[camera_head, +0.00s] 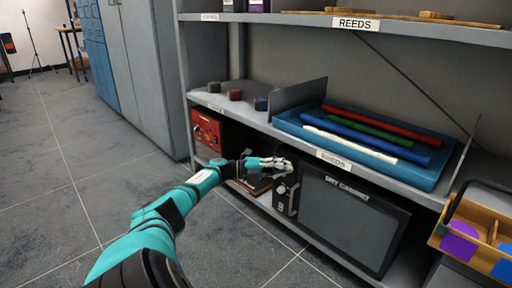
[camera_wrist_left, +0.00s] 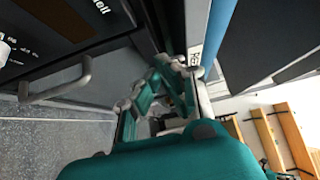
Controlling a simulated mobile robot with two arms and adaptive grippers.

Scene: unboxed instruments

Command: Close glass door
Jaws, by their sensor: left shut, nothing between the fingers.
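The dry cabinet (camera_head: 350,222) stands on the lower shelf, with a dark glass door in a black frame and a label along its top. Its knobs and pale handle are at the left of its front. I cannot tell whether the door is fully flush. My left gripper (camera_head: 285,164) is shut and empty at the cabinet's upper left corner, just above the knobs; contact is unclear. In the left wrist view the fingers (camera_wrist_left: 178,72) are together, and a grey bar handle (camera_wrist_left: 58,86) on a dark front shows at the left. My right gripper is out of view.
A blue tray (camera_head: 437,181) of coloured rods sits on the shelf (camera_head: 240,117) above the cabinet. A red box (camera_head: 206,130) stands left on the lower shelf. A wooden crate (camera_head: 455,246) is at the right edge. The tiled floor at left is clear.

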